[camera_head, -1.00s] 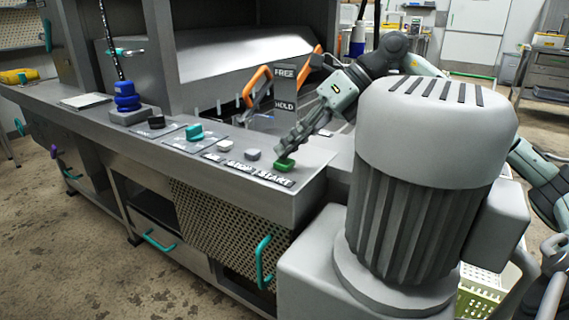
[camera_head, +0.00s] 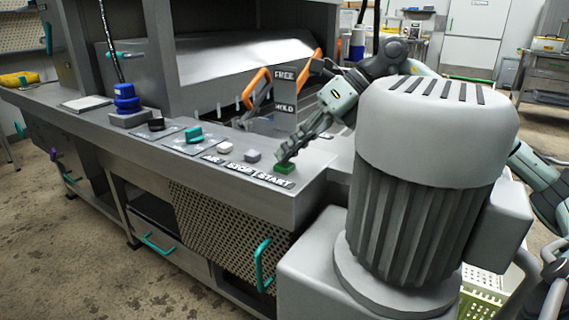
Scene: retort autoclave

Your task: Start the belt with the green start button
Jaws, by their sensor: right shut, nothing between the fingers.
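The green start button (camera_head: 285,169) sits at the right end of the control ledge, behind the label START (camera_head: 273,180). My right gripper (camera_head: 282,157) is shut and empty and points down and to the left at the button. Its fingertips are at the button's top and seem to touch it, hiding part of it. I cannot tell whether the button is pressed in. My left gripper is not in view.
A grey button (camera_head: 252,156), a white button (camera_head: 225,148) and a teal knob (camera_head: 194,134) stand left along the ledge (camera_head: 215,180). An orange lever (camera_head: 256,86) with FREE and HOLD signs stands behind. A large grey motor (camera_head: 425,170) fills the right foreground.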

